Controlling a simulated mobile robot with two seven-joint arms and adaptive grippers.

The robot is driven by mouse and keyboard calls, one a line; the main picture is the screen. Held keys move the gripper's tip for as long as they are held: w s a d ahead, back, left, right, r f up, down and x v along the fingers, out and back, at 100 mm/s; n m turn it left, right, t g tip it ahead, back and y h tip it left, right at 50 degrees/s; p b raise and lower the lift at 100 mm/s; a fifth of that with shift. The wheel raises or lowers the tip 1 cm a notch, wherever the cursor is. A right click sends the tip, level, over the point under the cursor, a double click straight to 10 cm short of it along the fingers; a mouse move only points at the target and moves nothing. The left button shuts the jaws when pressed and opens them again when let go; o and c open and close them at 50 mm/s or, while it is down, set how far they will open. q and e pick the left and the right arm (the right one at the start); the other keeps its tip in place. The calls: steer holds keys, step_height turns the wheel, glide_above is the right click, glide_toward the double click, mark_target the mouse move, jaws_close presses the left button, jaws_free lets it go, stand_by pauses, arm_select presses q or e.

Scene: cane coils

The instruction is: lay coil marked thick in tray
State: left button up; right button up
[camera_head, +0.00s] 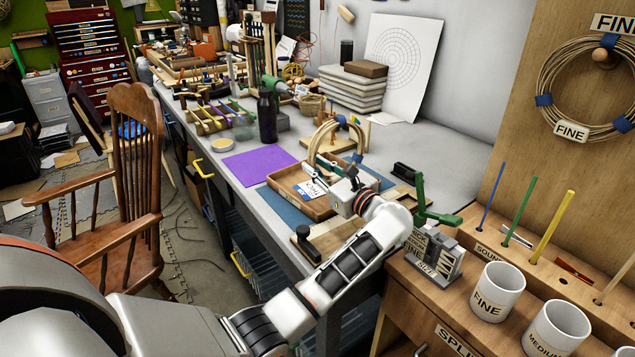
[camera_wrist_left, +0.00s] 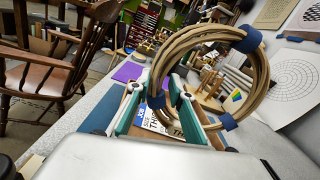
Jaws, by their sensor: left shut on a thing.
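My left gripper (camera_head: 338,170) is shut on a tan cane coil (camera_head: 314,143) with blue bands. The coil stands upright as a ring above the bench. In the left wrist view the coil (camera_wrist_left: 258,85) rises from between the teal fingers (camera_wrist_left: 160,97), which grip its lower part. A shallow brown wooden tray (camera_head: 287,196) lies on the bench just under the gripper. A white label (camera_head: 313,188) shows at the tray, partly hidden by the gripper; its wording looks like THICK. I cannot tell whether the coil touches the tray. My right gripper is not in view.
A purple sheet (camera_head: 258,164) lies left of the tray. A dark bottle (camera_head: 267,118) stands behind it. A green-handled device (camera_head: 437,216) stands right of my arm. White cups (camera_head: 497,290) stand at front right. A coil marked FINE (camera_head: 545,85) hangs on the board.

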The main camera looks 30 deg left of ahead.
arm_select(q)
step_height(320, 180, down, 4)
steer(key=shift+f, duration=0.1)
steer(key=shift+f+b, duration=0.25)
steer(key=shift+b, duration=0.15)
steer(key=o, duration=1)
steer(key=shift+o, duration=0.2)
steer(key=shift+r, duration=0.1)
